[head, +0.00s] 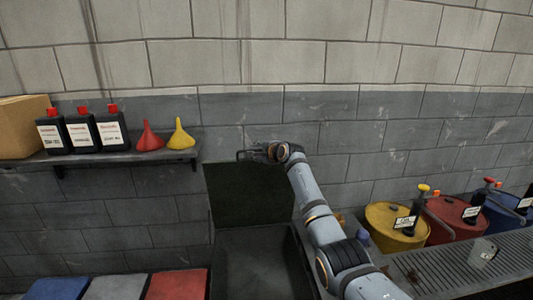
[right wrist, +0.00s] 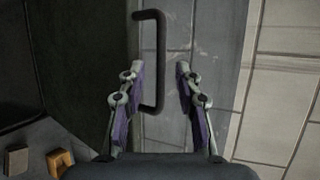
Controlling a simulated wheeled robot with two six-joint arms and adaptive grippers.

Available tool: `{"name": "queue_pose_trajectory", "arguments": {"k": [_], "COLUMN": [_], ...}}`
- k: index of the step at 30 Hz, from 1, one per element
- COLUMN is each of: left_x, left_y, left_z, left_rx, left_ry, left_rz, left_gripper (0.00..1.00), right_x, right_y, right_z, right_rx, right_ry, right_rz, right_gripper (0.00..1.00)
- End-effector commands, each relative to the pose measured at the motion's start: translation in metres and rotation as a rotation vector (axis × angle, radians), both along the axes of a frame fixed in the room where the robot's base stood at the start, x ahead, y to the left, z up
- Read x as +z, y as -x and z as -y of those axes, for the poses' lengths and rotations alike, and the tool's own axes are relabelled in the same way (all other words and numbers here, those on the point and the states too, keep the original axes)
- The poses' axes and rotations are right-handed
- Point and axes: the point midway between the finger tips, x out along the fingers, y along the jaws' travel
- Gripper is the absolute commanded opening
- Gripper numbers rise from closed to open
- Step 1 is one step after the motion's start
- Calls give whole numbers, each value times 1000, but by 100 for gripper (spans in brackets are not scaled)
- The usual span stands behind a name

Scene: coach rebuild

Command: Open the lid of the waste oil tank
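The waste oil tank (head: 300,262) stands below the middle of the head view, its dark inside showing. Its dark lid (head: 250,196) stands up near the grey wall, and it also shows at the left of the right wrist view (right wrist: 85,60). A black bar handle (right wrist: 160,60) sticks out from the lid's edge; it is small in the head view (head: 243,152). My right gripper (head: 262,152) is at the lid's top edge by the handle. In the right wrist view its fingers (right wrist: 155,72) are apart, with part of the handle between them. My left gripper is out of view.
A wall shelf (head: 125,156) at left holds a cardboard box, black bottles (head: 82,130), a red funnel (head: 150,138) and a yellow funnel (head: 179,136). Yellow (head: 385,232), red (head: 448,222) and blue drums stand at right by a grated surface (head: 450,268). Coloured lids (head: 178,285) are at lower left.

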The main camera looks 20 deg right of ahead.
Motion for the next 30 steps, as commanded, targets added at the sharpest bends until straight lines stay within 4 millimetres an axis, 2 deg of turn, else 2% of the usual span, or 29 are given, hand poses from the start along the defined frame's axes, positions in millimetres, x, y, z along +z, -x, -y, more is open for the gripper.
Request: {"name": "queue_pose_trajectory", "arguments": {"k": [9,15,30], "left_x": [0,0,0], "left_y": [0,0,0], "left_z": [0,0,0], "left_rx": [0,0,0], "left_ry": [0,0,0], "left_rz": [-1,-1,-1], "left_gripper": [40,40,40], "right_x": [18,26,28], "right_y": [55,78,82], "right_z": [8,11,11], "right_rx": [-1,-1,1], "right_ry": [4,1,0], "right_rz": [0,0,0], "right_gripper": [34,34,34]}}
